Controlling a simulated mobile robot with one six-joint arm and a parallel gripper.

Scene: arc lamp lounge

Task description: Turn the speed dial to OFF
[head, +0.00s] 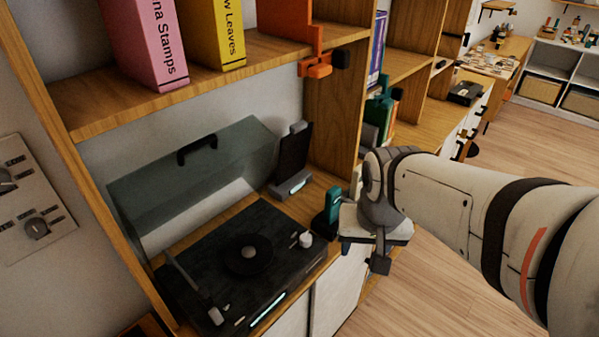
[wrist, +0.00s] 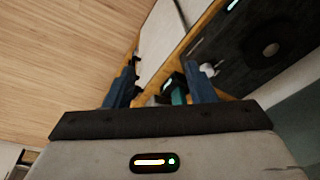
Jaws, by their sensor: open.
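The black turntable (head: 205,262) sits in a wooden shelf bay with its smoky lid (head: 215,165) raised. A small pale round knob (head: 305,240), which looks like the speed dial, stands at its right side; it also shows in the wrist view (wrist: 207,69), close by the right finger. Its marks and setting are too small to read. My gripper (head: 364,258) is to the right of the turntable, outside the cabinet front, apart from the knob. In the wrist view its two dark blue fingers (wrist: 164,66) are spread, with nothing held between them.
A teal object on a dark base (head: 333,206) stands at the shelf edge, between turntable and gripper. A dark upright device (head: 292,160) is behind the turntable. A shelf with binders (head: 152,40) and an orange bracket (head: 315,68) hangs above. Wooden floor (head: 450,260) is clear on the right.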

